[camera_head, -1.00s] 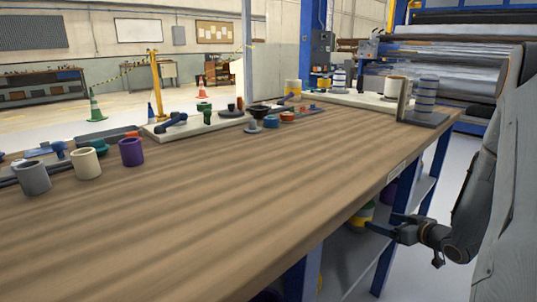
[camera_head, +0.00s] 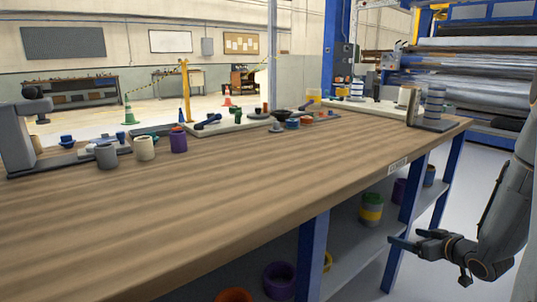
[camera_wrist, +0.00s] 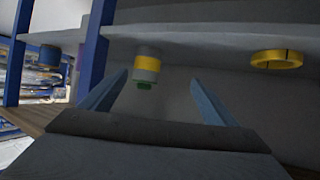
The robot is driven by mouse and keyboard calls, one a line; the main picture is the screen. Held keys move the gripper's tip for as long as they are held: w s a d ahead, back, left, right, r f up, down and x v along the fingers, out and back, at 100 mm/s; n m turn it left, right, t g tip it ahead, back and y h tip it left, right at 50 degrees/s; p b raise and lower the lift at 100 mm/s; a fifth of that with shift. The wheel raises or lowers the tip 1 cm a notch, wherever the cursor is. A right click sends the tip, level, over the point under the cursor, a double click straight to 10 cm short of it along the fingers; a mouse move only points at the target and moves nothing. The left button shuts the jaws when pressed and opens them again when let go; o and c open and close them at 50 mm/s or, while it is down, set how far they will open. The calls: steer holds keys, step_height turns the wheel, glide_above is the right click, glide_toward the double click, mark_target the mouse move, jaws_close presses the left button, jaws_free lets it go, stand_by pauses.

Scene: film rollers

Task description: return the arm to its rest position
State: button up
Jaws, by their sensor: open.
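My gripper (camera_head: 410,240) is at the lower right of the head view, beside the workbench's right side and below its top. It is open, with nothing between its fingers. In the wrist view its two fingers (camera_wrist: 160,95) stand wide apart. My arm rises from it along the right edge of the head view. A grey, yellow and green roll (camera_head: 371,210) stands on the shelf beyond the gripper. In the wrist view this roll (camera_wrist: 147,65) shows between the fingers, apart from them.
The wooden workbench (camera_head: 250,200) has a mostly bare front. Cups, small parts and pale boards line its far side. A blue leg (camera_head: 312,255) and the grey shelf (camera_head: 345,255) are left of my gripper. A yellow ring (camera_wrist: 277,58) lies on the shelf. Floor right of the bench looks clear.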

steer(key=s+a+r+m+g+h, duration=0.1)
steer(key=s+a+r+g+h, duration=0.15)
steer(key=a, duration=0.45)
steer(key=s+a+r+m+g+h, duration=0.1)
steer(key=s+a+r+g, duration=0.25)
steer(key=a, duration=0.25)
steer(key=s+a+r+n+g+y, duration=0.1)
steer(key=s+a+r+n+g, duration=0.15)
steer(key=s+a, duration=1.2)
steer(key=s+a+r+n+g, duration=0.2)
steer(key=s+a+r+g, duration=0.15)
steer(key=s+a, duration=1.15)
steer(key=d+r+m+p, duration=0.2)
steer(key=d+r+p, duration=0.6)
steer(key=r+p, duration=0.3)
steer(key=d+r+m+p, duration=0.3)
steer(key=d+r+p, duration=0.5)
steer(key=r+p, duration=0.3)
steer(key=p, duration=0.3)
steer(key=shift+d+p, duration=0.2)
steer(key=shift+p, duration=0.15)
steer(key=shift+m, duration=0.25)
